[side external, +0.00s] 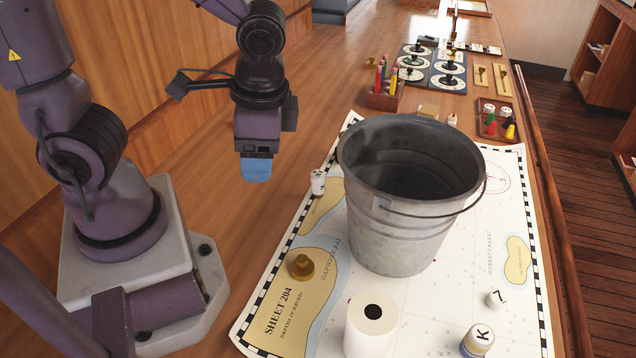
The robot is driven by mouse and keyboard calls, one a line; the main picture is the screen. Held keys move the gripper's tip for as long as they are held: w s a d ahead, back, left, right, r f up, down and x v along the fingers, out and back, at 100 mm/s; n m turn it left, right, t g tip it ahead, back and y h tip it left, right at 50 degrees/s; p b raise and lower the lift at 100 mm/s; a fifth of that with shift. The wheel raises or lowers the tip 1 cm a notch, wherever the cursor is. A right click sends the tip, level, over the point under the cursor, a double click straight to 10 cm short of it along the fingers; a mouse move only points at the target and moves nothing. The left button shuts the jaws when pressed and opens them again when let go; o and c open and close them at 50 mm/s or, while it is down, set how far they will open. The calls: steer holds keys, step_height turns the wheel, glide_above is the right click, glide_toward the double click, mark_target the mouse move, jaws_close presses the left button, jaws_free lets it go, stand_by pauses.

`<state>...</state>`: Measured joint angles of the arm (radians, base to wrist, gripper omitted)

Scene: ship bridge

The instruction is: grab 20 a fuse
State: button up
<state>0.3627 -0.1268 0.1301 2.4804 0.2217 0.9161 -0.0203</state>
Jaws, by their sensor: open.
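A small white cylinder with dark marks (318,182) stands upright on the chart's left edge, left of the bucket. It may be the 20 A fuse, but its marking is too small to read. A white piece marked 7 (496,298) and a cylinder marked K (478,341) are at the chart's front right. My gripper (257,170), with blue fingertips, hangs above the wooden table, left of the white cylinder and apart from it. It is open, seen side-on, with nothing visible in it.
A large metal bucket (405,225) stands mid-chart and hides what is behind it. A white roll (371,325) and brass weight (300,265) are on the chart (440,310). A pencil holder (383,98), dial panels and a tray (497,123) are further back.

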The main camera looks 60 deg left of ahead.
mark_target(321, 170)
steer(key=a+f+m+y, duration=0.8)
steer(key=f+m+y, duration=0.1)
steer(key=y, duration=0.2)
steer(key=w+f+m+t, duration=0.4)
steer(key=w+m+t, duration=0.8)
steer(key=m+t, duration=0.2)
steer(key=f, duration=0.5)
steer(key=a+f, duration=0.1)
steer(key=f, duration=0.1)
steer(key=shift+s+f, duration=0.15)
steer(key=shift+s, duration=0.1)
steer(key=shift+w+a+g, duration=0.3)
steer(key=shift+w+a, duration=0.2)
steer(key=shift+w, duration=0.05)
steer(key=shift+x, duration=2.95)
steer(key=c, duration=1)
